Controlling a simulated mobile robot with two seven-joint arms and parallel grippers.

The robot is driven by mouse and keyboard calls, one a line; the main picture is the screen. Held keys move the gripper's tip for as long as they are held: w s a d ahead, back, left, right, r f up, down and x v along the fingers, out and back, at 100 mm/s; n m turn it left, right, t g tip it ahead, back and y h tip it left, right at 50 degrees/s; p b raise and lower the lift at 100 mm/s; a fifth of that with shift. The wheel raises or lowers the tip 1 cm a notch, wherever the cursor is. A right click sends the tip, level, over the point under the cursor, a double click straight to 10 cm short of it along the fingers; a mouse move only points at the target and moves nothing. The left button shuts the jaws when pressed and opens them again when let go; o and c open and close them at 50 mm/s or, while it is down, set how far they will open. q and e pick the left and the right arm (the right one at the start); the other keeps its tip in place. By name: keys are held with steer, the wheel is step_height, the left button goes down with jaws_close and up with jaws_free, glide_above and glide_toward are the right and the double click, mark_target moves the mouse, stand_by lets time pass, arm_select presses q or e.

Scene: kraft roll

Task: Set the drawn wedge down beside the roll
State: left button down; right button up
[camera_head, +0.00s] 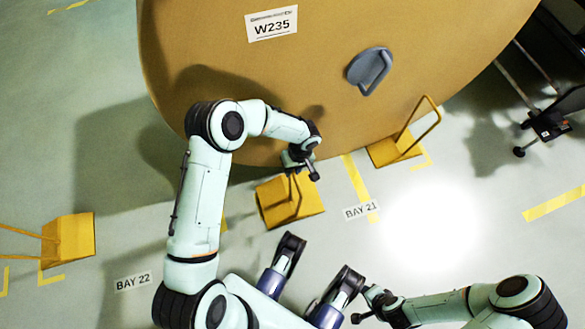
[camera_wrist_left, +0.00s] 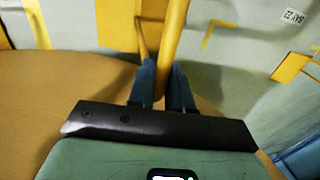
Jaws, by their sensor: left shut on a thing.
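The big brown roll (camera_head: 330,100) with the label W235 fills the top of the head view. A yellow wedge (camera_head: 308,200) is below its edge, under my left gripper (camera_head: 298,160). In the left wrist view, the blue fingers of my left gripper (camera_wrist_left: 162,88) are shut on the wedge's yellow handle bar (camera_wrist_left: 172,40). Whether the wedge touches the floor or the roll, I cannot tell. My right gripper (camera_head: 361,305) is low in the head view, empty, with its fingers apart.
A second yellow wedge (camera_head: 392,152) with an upright handle is at the roll's right edge. Another yellow wedge (camera_head: 70,240) is at the far left. Floor labels BAY 21 (camera_head: 361,211) and BAY 22 (camera_head: 133,282) show. A dark wheeled stand (camera_head: 550,125) is at the right.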

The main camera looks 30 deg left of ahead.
arm_select(q)
steer(key=shift+w+a, duration=0.1)
steer(key=shift+w, duration=0.05)
arm_select(e)
steer(key=shift+f, duration=0.1)
arm_select(q)
steer(key=shift+f+b, duration=0.45)
steer(key=shift+f, duration=0.05)
arm_select(e)
steer(key=shift+w+f, duration=0.1)
steer(key=shift+f, duration=0.25)
stand_by(0.3)
arm_select(q)
steer(key=c, duration=1)
jaws_free()
steer(key=shift+o, duration=0.2)
step_height(320, 180, up, 13)
steer(key=w+d+p, duration=0.1)
steer(key=p, duration=0.2)
steer(key=shift+w+d, duration=0.4)
arm_select(e)
steer(key=w+r+t, duration=0.1)
steer(key=w+r, duration=0.3)
steer(key=r, duration=0.1)
steer(key=shift+w+a+t, duration=0.35)
steer(key=shift+a+t, duration=0.05)
